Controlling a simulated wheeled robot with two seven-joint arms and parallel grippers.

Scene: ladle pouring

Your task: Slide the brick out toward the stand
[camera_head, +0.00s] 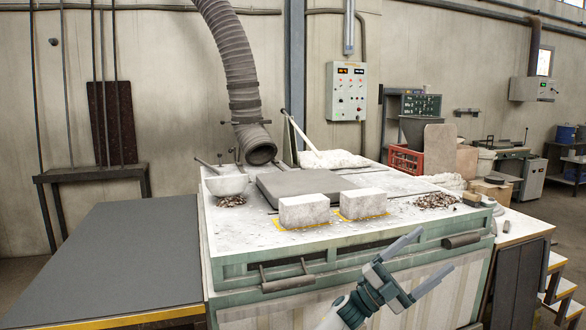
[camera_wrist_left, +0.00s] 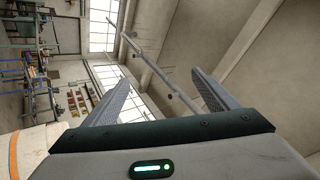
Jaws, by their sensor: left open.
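Two pale, dusty bricks sit side by side on the front part of the white furnace top (camera_head: 255,232), with yellow markings at their bases: a left brick (camera_head: 303,211) and a right brick (camera_head: 363,204). My left gripper (camera_head: 434,250) is in front of the furnace, right of and nearer than the bricks, its fingers spread and empty, touching neither. In the left wrist view, the open fingers (camera_wrist_left: 160,76) point toward the ceiling and windows, with nothing between them. A dark stand (camera_head: 90,172) is against the wall at the left; I cannot tell whether it is the task's stand.
A grey slab (camera_head: 303,186) lies behind the bricks. A white bowl (camera_head: 227,185) sits at the back left, and a large hose (camera_head: 235,80) hangs above. Rubble (camera_head: 436,201) lies to the right. A grey table (camera_head: 120,255) at the left is clear.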

